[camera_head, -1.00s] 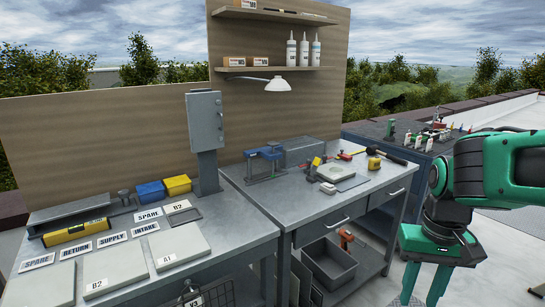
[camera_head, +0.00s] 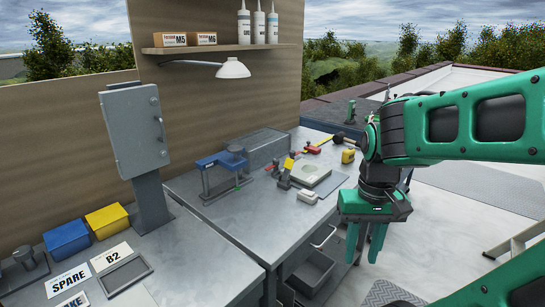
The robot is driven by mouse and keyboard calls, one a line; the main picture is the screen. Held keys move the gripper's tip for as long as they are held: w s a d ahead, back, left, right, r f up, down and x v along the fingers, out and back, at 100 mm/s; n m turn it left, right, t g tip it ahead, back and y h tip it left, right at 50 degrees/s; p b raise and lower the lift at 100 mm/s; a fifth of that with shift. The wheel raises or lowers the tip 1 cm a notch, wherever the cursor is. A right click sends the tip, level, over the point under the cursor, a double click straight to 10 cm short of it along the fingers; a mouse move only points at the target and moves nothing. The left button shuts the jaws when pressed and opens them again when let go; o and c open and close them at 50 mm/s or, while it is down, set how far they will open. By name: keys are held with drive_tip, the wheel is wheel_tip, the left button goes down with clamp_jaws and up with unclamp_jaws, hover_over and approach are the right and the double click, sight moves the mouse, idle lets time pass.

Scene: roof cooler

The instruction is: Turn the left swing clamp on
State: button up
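A small clamp-like device (camera_head: 285,172) with a yellow lever stands on the middle bench, at the left edge of a grey plate (camera_head: 328,185) bearing a pale square block (camera_head: 310,173). It may be the left swing clamp, but it is too small to tell surely or to read its lever setting. A small red-topped item (camera_head: 309,149) lies behind the plate. My gripper (camera_head: 364,256) hangs fingers down, right of the bench's right edge and apart from the clamp-like device. Its two fingers are apart with nothing between them.
A blue-topped fixture (camera_head: 222,160) and a grey box (camera_head: 258,147) stand at the bench's back left. A white item (camera_head: 307,197) and a yellow tape measure (camera_head: 348,156) lie near the plate. A lamp (camera_head: 233,69) hangs above. The bench front (camera_head: 235,220) is clear.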

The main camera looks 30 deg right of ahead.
drive_tip(key=shift+d, duration=0.25)
drive_tip(key=shift+o, duration=1.1)
drive_tip(key=shift+s+r, duration=0.15)
drive_tip(key=shift+s, duration=0.05)
drive_tip(key=w+d+r+m+h, duration=0.1)
drive_tip(key=w+d+r, duration=0.15)
drive_tip(key=w, duration=0.65)
drive_tip(key=w+d+r+m+t, duration=0.15)
drive_tip(key=w+d, duration=0.25)
drive_tip(key=w, duration=0.4)
drive_tip(key=w+d+r+g+h, duration=0.1)
drive_tip(key=w+d+r, duration=0.2)
drive_tip(key=w, duration=0.6)
drive_tip(key=m+t+h, duration=0.2)
drive_tip(key=m, duration=0.1)
approach(276, 160)
drive_tip(key=f, duration=0.1)
drive_tip(key=shift+w+x, duration=0.15)
drive_tip(key=shift+x, duration=1.7)
drive_tip(key=shift+w+x, duration=0.1)
drive_tip(key=shift+x, duration=1.7)
drive_tip(key=shift+d+r, duration=0.1)
drive_tip(key=shift+d, duration=0.05)
drive_tip(key=shift+c, duration=0.6)
clamp_jaws()
